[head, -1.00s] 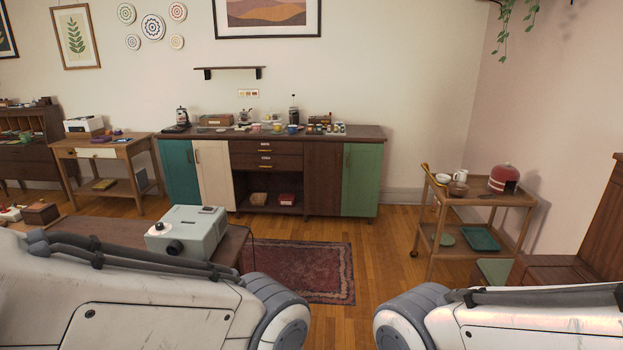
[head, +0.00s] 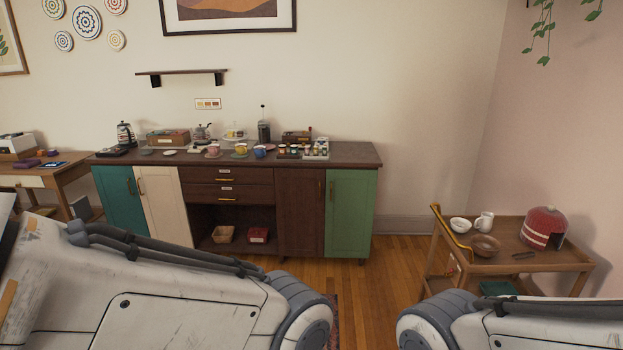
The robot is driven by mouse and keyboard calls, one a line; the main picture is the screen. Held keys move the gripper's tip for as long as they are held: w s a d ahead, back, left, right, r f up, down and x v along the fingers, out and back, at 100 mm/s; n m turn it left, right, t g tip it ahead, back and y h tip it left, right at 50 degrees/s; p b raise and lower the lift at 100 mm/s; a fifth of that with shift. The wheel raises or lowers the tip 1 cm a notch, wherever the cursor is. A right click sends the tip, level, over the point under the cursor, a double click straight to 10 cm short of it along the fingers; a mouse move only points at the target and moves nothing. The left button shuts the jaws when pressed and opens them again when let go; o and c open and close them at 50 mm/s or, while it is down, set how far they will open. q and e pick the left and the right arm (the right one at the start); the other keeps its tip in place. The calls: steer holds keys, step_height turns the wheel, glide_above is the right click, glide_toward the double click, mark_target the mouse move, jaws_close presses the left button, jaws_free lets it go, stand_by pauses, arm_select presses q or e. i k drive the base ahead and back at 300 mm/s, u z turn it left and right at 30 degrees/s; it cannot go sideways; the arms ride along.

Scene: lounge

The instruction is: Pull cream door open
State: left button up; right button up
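The cream door (head: 164,203) is on the left part of a long sideboard against the back wall, between a teal door (head: 121,198) and a column of dark drawers (head: 228,184). It looks shut, flush with the front. Its brass handle (head: 141,187) is upright near its upper left edge. My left arm covers the area just below the door. Both my arms show in the lower part of the head view, well in front of the sideboard. Neither gripper is in the picture.
The sideboard top (head: 350,154) carries cups, a kettle, a coffee press and small jars. A green door (head: 351,212) closes its right end. A wooden trolley (head: 565,262) with bowls stands at right. Wooden floor (head: 395,270) is clear between sideboard and trolley.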

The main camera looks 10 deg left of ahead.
mark_target(160, 188)
steer(key=u, duration=0.1)
steer(key=i, duration=2)
steer(key=u, duration=0.85)
steer(key=i, duration=2)
steer(key=u, duration=1.3)
steer(key=i, duration=1)
steer(key=u, duration=0.3)
